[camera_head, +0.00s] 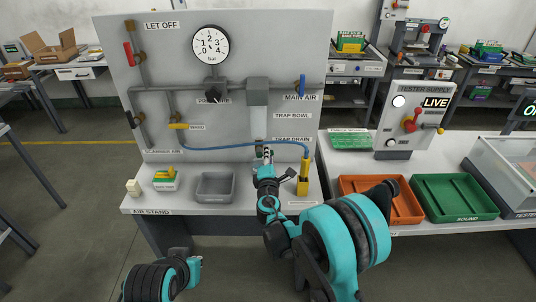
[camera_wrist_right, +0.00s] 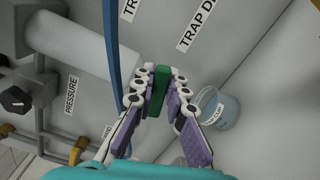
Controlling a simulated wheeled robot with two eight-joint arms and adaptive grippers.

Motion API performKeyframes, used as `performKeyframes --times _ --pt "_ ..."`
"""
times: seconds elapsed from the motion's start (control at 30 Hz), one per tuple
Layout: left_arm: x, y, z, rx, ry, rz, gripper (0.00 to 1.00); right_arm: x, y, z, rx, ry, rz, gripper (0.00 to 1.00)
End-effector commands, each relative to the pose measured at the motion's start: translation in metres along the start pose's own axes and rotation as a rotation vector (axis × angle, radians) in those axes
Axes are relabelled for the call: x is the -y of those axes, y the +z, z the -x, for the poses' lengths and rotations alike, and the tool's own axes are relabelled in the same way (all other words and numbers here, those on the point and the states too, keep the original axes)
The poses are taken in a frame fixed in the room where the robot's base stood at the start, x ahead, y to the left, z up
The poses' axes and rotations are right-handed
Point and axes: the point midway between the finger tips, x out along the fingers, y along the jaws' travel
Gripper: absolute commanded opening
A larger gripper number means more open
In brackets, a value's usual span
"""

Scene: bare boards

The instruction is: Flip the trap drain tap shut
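The trap (camera_head: 257,122) is a pale upright cylinder under a grey block on the air stand panel, with the label TRAP DRAIN (camera_head: 291,140) at its lower right. My right gripper (camera_head: 265,152) is at the trap's lower end and hides the tap in the head view. In the right wrist view, a green handle (camera_wrist_right: 159,92), apparently the drain tap, sits between the purple-padded fingers of my right gripper (camera_wrist_right: 161,82), which look closed on both its sides. My left gripper (camera_head: 195,262) is low in front of the stand, away from the panel; its fingers are too small to read.
A blue hose (camera_head: 225,150) runs across the panel behind my right gripper to a yellow holder (camera_head: 303,182). A clear cup (camera_wrist_right: 218,108) stands close beside the fingers. A grey tray (camera_head: 215,186) and a small green-yellow stack (camera_head: 166,180) lie on the stand's shelf.

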Motion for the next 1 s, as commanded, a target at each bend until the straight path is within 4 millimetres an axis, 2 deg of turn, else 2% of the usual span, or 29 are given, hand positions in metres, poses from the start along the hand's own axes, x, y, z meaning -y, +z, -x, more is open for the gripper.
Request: performKeyframes --times 0.23,0.53,0.83,0.87,0.9,0.93,1.0 --pt "0.000 0.001 -0.002 0.000 0.000 0.000 0.00 0.002 0.000 0.000 0.000 0.000 -0.023 0.00" --pt "0.000 0.008 -0.012 0.000 0.000 0.000 0.00 0.011 -0.001 0.000 0.000 0.000 -0.262 0.00" --pt "0.000 0.008 -0.011 0.000 0.000 0.000 0.00 0.010 -0.001 0.000 0.000 -0.001 -0.281 0.00" --pt "0.000 0.008 -0.011 0.000 0.000 0.000 0.00 0.010 -0.001 0.000 0.000 -0.001 -0.281 0.18" --pt "0.000 0.008 -0.011 0.000 0.000 0.000 0.00 0.010 -0.001 0.000 0.000 -0.001 -0.281 0.28" --pt "0.000 0.008 -0.011 0.000 0.000 0.000 0.00 0.010 -0.001 0.000 0.000 -0.001 -0.281 0.34" --pt "0.000 0.008 -0.011 0.000 0.000 0.000 0.00 0.010 -0.001 0.000 0.000 0.000 -0.280 0.34"
